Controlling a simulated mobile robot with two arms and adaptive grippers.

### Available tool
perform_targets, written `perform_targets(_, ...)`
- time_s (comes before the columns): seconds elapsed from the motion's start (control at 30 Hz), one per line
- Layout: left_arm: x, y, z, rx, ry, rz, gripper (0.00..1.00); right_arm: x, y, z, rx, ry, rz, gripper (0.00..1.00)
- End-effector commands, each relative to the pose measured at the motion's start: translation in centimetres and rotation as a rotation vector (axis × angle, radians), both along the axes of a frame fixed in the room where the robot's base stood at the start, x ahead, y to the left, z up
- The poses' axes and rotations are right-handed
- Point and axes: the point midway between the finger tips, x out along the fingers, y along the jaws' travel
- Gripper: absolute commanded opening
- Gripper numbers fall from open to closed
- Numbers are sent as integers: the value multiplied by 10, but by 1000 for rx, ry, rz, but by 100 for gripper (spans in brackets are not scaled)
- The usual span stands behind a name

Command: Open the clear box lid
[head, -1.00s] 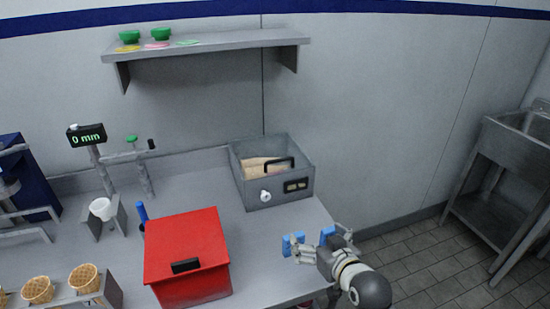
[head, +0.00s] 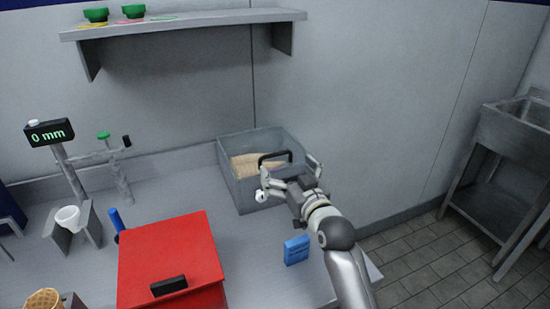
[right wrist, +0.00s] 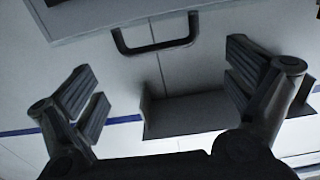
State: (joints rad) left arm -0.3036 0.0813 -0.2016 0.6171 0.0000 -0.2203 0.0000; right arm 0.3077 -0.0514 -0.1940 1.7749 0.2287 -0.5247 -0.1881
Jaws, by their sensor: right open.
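The clear box (head: 243,193) stands at the back right of the counter, with tan contents showing inside. Its lid looks shut, and a black handle (head: 275,157) sits on it. In the right wrist view the handle (right wrist: 155,45) is ahead of the fingers, toward the top of the picture, with the lid edge (right wrist: 100,16) behind it. My right gripper (head: 288,170) is open at the box's front right, its fingers spread either side of the handle and apart from it. It covers part of the box front. My left gripper is out of view.
A red box (head: 170,250) stands front left of the clear box. A blue packet (head: 296,250) is on the counter beside my right arm. A shelf (head: 185,22) hangs on the wall above. A sink (head: 510,130) stands far right.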

Motion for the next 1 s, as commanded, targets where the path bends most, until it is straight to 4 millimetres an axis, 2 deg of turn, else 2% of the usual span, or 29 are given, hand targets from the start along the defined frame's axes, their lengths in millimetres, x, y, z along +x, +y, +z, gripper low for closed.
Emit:
perform_targets(0.17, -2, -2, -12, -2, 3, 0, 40, 13, 4, -3, -1, -1, 0, 98)
perform_targets(0.4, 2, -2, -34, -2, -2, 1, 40, 45, 15, -4, 1, -1, 0, 98)
perform_targets(0.6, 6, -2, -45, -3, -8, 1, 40, 64, 21, -2, 1, 0, -1, 98)
perform_targets(1.0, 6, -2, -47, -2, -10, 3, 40, 70, 23, 0, 0, 1, 0, 98)
